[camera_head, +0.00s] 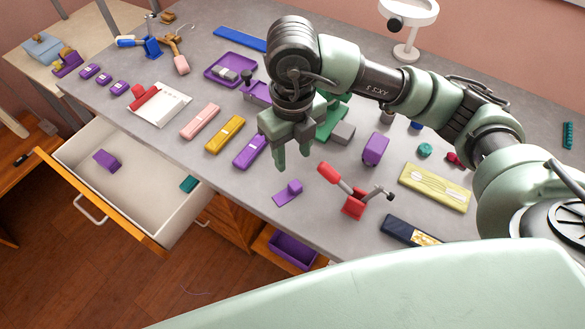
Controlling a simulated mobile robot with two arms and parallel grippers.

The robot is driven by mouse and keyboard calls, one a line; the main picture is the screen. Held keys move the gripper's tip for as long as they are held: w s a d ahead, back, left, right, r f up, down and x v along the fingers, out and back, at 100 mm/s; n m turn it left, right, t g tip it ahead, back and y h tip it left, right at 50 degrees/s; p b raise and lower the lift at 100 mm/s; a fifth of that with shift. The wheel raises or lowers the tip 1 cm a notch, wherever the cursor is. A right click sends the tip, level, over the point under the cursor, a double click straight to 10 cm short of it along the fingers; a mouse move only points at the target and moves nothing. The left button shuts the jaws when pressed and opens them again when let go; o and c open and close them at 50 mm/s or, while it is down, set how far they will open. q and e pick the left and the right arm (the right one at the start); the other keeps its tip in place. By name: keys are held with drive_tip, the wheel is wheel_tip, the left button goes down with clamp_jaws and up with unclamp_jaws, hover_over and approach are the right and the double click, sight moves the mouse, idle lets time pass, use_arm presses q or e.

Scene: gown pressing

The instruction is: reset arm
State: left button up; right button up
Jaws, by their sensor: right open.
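My right arm reaches in from the right over the grey table (300,222). My right gripper (292,160) points down above the table, with its two fingers apart and nothing seen between them. A purple block (250,150) lies just left of the fingers. A small purple piece (288,193) lies in front of them, and a red-handled clamp (352,203) stands to their right. The gripper looks apart from these, though its exact height is hard to tell. My left gripper is not in view.
An open drawer (130,195) at the left holds a purple block and a teal piece. Yellow (225,134) and pink (200,121) blocks, a purple tray (230,60) and a yellow case (435,187) lie on the table. A white ring stand (405,50) is at the back.

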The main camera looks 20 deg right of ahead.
wheel_tip(320, 180, up, 2)
drive_tip(key=shift+r, duration=0.1)
idle(0.5)
